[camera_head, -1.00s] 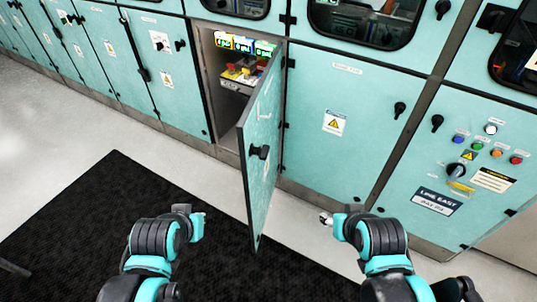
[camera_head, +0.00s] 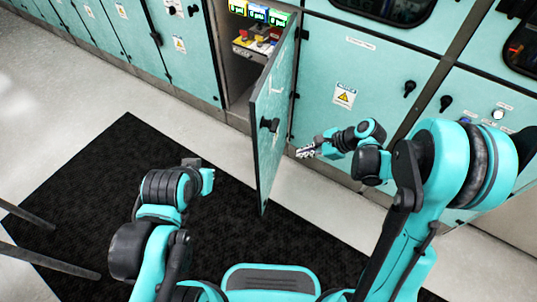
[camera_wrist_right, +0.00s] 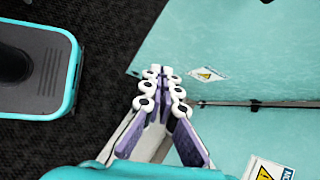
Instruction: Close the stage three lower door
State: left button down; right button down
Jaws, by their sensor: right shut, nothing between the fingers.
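The teal lower cabinet door (camera_head: 272,95) stands swung out from its opening, hinged on its right side, with a black handle (camera_head: 269,124) on its outer face. I cannot read a stage label on it. My right gripper (camera_head: 304,153) is shut and empty, to the right of the door on its outer side, apparently apart from it. In the right wrist view, its fingertips (camera_wrist_right: 160,82) are together near the door's lower corner (camera_wrist_right: 180,55). My left gripper (camera_head: 208,180) is left of the door, over the mat; its fingers are too unclear to judge.
The open compartment (camera_head: 238,78) holds lit green displays and red and yellow parts. A closed panel with a warning label (camera_head: 344,95) stands right of the door. A black mat (camera_head: 100,190) covers the floor in front; pale floor (camera_head: 60,90) is clear at left.

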notch_tip(320, 180, down, 2)
jog(key=m+y, duration=0.1)
jog(key=m, duration=0.1)
jog(key=b, duration=0.4)
send_near(261, 160)
jog(key=shift+m+y, duration=0.3)
jog(key=shift+m, duration=0.1)
jog(key=x, duration=0.5)
jog(key=shift+s+d+f, duration=0.1)
jog(key=shift+d+f, duration=0.2)
jog(key=shift+f, duration=0.05)
jog(key=shift+a+r, duration=0.1)
jog(key=shift+a, duration=0.4)
jog(key=shift+w, duration=0.2)
